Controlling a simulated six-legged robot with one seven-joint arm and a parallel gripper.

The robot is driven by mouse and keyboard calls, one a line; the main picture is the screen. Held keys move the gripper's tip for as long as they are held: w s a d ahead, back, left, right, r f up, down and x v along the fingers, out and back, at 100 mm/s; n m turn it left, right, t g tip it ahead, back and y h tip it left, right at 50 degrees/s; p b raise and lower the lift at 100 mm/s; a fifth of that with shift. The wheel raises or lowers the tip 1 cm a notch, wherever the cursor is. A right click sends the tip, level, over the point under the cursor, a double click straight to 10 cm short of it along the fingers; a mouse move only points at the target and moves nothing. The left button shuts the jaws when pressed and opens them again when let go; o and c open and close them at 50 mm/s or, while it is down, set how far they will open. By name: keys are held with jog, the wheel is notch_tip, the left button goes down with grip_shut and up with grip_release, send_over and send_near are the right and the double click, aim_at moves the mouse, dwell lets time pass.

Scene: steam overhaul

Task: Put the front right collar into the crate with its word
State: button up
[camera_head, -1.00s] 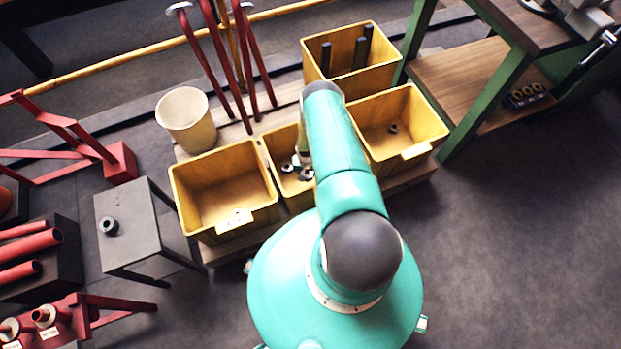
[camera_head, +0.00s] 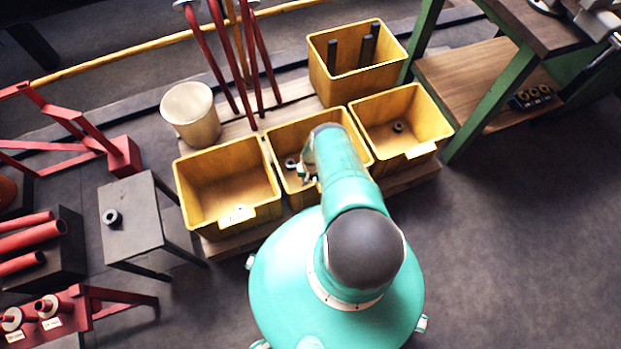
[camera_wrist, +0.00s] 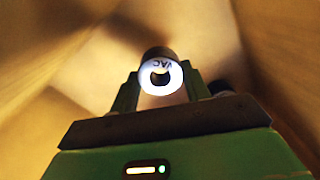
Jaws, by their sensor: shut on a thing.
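My gripper (camera_wrist: 162,90) is shut on a collar (camera_wrist: 161,77) with a pale ring face lettered "VAC". The gripper is inside the middle yellow crate (camera_head: 284,130), and the blurred crate walls surround it in the wrist view. In the head view the gripper (camera_head: 309,179) is small and partly covered by my arm. Another collar (camera_head: 291,163) lies in the same crate, left of the gripper. The crate's front, where a word could be, is hidden by my arm. I cannot tell whether the held collar touches the crate floor.
The left crate (camera_head: 188,185) looks empty and has a white label. The right crate (camera_head: 437,118) holds one collar (camera_head: 398,126). A back crate (camera_head: 324,82) holds dark bars. A collar (camera_head: 112,217) lies on the grey stool (camera_head: 135,235). A cream bucket (camera_head: 192,115) stands behind the left crate.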

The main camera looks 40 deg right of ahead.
jog(key=o, duration=1.5)
jog(key=shift+c, duration=0.2)
